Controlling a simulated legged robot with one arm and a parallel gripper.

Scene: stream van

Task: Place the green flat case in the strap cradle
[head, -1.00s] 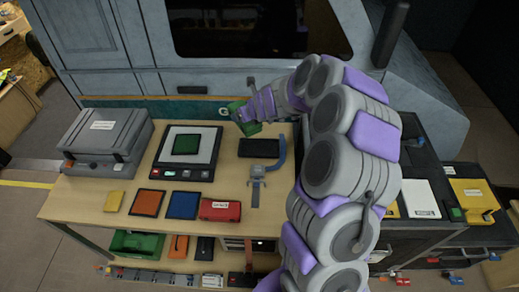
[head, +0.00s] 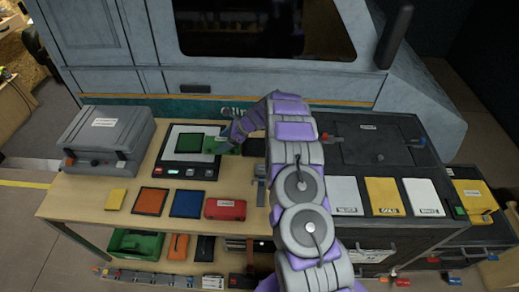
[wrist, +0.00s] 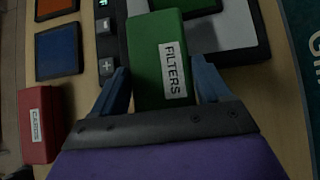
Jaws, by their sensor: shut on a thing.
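The green flat case labelled FILTERS (wrist: 150,60) is between the two blue fingers of my gripper (wrist: 162,82), which is shut on it. In the head view the case (head: 226,148) is held by my gripper (head: 236,139) at the right edge of the black device with a pale plate. I cannot tell its exact height above the bench. The strap cradle is mostly hidden behind my arm; a grey clip with a strap (head: 261,186) shows just left of the arm.
The device (head: 181,169) carries a dark green square (head: 189,143). Orange (head: 150,200) and blue (head: 185,204) tiles and a red CARDS case (head: 225,209) lie along the bench front. A grey box (head: 105,135) stands left; white and yellow cases lie right.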

